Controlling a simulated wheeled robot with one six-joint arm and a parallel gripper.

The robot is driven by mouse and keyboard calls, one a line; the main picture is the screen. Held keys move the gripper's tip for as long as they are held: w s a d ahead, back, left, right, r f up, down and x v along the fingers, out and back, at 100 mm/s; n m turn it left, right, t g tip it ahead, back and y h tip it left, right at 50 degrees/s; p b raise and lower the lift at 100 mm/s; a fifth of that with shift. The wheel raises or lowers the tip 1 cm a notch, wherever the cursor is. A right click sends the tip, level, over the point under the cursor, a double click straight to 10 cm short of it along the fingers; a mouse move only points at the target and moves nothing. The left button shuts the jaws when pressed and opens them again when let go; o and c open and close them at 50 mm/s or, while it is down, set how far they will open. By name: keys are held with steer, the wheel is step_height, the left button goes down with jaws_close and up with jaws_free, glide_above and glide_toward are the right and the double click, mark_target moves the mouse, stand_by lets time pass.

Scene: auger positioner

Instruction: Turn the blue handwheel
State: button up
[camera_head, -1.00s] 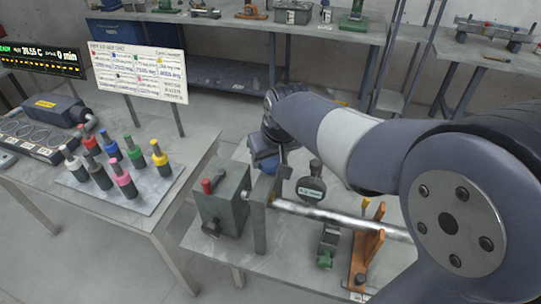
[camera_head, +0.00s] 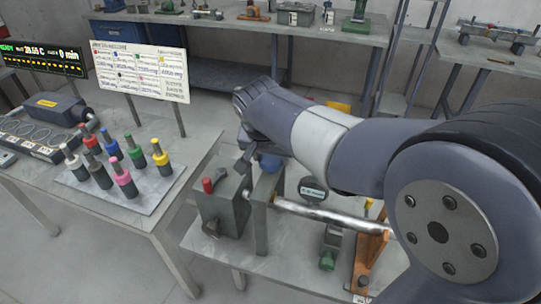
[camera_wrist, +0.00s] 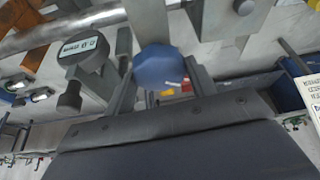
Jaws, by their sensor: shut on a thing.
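The blue handwheel (camera_wrist: 160,66) sits between the two fingers of my gripper (camera_wrist: 158,84) in the wrist view, with a finger on each side of it. My gripper is shut on it. In the head view a small part of the handwheel (camera_head: 269,162) shows behind the upright grey plate, below my wrist. My arm covers part of that area, and the fingertips are hard to make out there.
A grey block with a red knob (camera_head: 221,203) stands left of the plate. A metal rod (camera_head: 330,217) runs right to an orange bracket (camera_head: 369,250). A dial gauge (camera_head: 312,189) stands behind the rod. Several coloured pegs (camera_head: 123,178) stand on the left table.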

stand_by(0.4)
steer(key=o, duration=1)
steer(key=shift+c, duration=0.2)
steer(key=v, duration=1)
steer(key=shift+s+r, duration=0.2)
steer(key=shift+r, duration=0.15)
steer(key=x, duration=1.1)
